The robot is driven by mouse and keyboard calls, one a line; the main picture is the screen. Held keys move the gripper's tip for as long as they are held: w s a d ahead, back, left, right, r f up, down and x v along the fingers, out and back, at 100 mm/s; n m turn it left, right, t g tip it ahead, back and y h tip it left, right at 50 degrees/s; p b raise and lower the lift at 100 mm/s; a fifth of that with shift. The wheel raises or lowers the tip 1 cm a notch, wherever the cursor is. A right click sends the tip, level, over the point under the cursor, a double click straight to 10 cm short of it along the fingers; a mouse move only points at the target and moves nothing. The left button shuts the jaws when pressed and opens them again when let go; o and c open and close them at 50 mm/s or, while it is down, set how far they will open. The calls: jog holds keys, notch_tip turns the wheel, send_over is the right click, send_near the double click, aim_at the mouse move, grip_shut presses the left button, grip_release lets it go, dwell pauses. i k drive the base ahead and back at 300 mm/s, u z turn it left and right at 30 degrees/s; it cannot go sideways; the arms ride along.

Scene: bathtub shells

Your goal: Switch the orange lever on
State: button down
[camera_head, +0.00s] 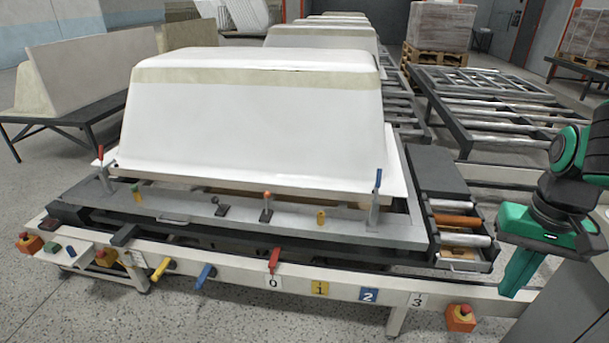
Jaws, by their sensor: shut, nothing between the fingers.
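An orange-tipped lever (267,208) stands nearly upright on the grey metal plate (330,229) in front of the white bathtub shell (255,125). A black lever (221,209) is to its left, and a yellow piece (320,217) is to its right. My gripper (509,291) is green and points downward at the right edge. It is shut and empty, well to the right of the orange lever and touching no lever. Part of my arm's lower links is cut off by the frame edge.
Red (274,260), blue (205,276) and yellow (160,268) handles stick out from the front beam. A blue upright lever (377,184) stands on the plate's right end.

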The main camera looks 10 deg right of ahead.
aim_at(268, 194)
jog(key=z, duration=0.05)
jog(key=i, duration=1.45)
jog(key=u, duration=0.7)
